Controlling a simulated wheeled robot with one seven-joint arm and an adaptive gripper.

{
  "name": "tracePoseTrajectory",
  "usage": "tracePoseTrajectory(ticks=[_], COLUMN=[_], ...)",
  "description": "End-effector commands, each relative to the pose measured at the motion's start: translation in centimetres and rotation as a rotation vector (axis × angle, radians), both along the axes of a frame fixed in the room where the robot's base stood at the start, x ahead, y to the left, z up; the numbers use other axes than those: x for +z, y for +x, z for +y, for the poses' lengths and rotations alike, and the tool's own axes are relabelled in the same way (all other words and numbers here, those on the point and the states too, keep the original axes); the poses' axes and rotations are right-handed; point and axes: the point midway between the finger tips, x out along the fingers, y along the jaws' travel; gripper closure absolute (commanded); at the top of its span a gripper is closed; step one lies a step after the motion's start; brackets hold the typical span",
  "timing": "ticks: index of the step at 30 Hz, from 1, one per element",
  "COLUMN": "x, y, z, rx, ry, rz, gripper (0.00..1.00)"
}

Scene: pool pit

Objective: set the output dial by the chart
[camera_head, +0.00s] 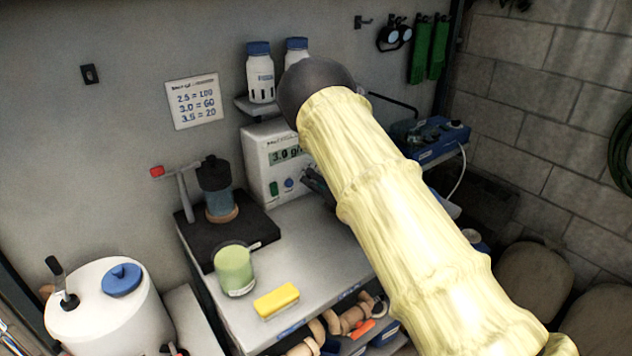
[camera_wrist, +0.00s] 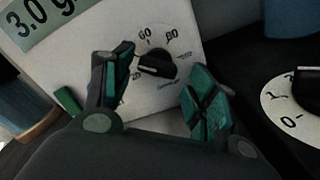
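The chart (camera_head: 195,101) on the wall reads 2.5 = 100, 3.0 = 60, 3.5 = 20. The white unit (camera_head: 258,165) below the shelf has a display (camera_head: 284,156) that starts with 3.0; the rest is partly hidden. In the wrist view the output dial (camera_wrist: 157,66) is a black knob on a white scale, with 60 and 80 legible at its top. I cannot tell exactly where its pointer stands. My gripper (camera_wrist: 165,88) is open, its green-padded fingers on either side of the knob in the picture, with no clear contact. In the head view my arm hides the dial.
A stirrer-like stand (camera_head: 219,190), green jar (camera_head: 234,268) and yellow sponge (camera_head: 276,300) share the bench. Bottles (camera_head: 260,75) stand above; a blue box (camera_head: 436,138) is beyond my arm.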

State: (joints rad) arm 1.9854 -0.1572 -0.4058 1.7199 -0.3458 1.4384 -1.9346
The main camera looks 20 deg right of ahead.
Motion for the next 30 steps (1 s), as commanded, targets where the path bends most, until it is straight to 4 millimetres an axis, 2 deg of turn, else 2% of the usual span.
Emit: tracePoseTrajectory(ticks=[1,6,9,19,30], x=[0.08,0.12,0.14,-0.10,-0.12], y=[0.01,-0.04,-0.03,-0.06,-0.12], z=[0.01,-0.06,0.38,0.01,-0.01], rx=[0.000,-0.001,0.001,0.000,-0.002], ry=[0.000,-0.001,0.000,0.052,0.307], rz=[-0.001,-0.001,-0.001,0.017,0.109], gripper=[0.56,0.87,0.87,0.87,0.87])
